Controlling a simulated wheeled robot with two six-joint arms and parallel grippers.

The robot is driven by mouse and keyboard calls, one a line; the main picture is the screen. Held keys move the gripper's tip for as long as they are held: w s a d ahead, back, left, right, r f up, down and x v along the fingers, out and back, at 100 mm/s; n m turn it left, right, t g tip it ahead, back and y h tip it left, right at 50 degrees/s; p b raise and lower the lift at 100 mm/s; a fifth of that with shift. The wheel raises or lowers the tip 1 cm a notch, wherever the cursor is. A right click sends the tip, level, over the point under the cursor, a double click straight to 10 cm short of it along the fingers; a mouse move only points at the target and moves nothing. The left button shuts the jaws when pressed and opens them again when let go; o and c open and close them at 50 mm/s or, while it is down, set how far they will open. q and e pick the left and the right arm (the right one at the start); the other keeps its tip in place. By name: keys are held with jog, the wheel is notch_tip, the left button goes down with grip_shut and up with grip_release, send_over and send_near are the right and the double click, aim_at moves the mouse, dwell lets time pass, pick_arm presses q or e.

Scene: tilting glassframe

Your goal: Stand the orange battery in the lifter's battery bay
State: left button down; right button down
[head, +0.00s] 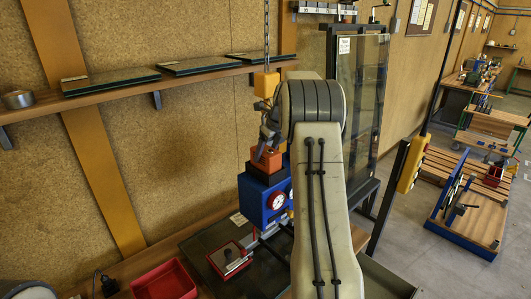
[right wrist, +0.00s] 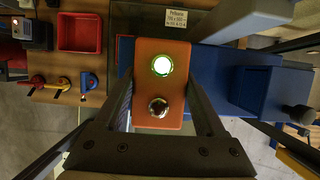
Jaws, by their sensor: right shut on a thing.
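The orange battery (head: 265,160) is upright at the top of the blue lifter (head: 256,196), which has round white gauges on its front. My right gripper (head: 268,140) is shut on the battery from above. In the right wrist view the battery (right wrist: 159,84) sits between the two fingers, with a lit green lamp and a metal knob on its top. The blue lifter body (right wrist: 218,65) shows beneath and beside it. The battery's lower end and the bay under it are hidden, so I cannot tell how deep it sits. My left gripper is in neither view.
A chain with a yellow block (head: 266,85) hangs just above the gripper. A tall glass frame (head: 362,95) stands behind to the right. A wall shelf (head: 130,92) holds dark glass panes. A red bin (head: 165,283) and a red-rimmed tray (head: 230,259) are on the bench.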

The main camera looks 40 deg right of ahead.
jog(key=shift+f, duration=0.5)
grip_release()
jog(key=shift+f, duration=0.1)
jog(key=shift+s+r+b, duration=0.1)
jog(key=shift+r+b, duration=0.2)
jog(key=shift+b, duration=0.15)
jog(key=b+v, duration=0.2)
jog(key=v, duration=0.6)
jog(key=shift+s+r+b, duration=0.1)
jog(key=shift+r+b, duration=0.3)
jog(key=shift+s+r, duration=0.25)
jog(key=shift+r, duration=0.35)
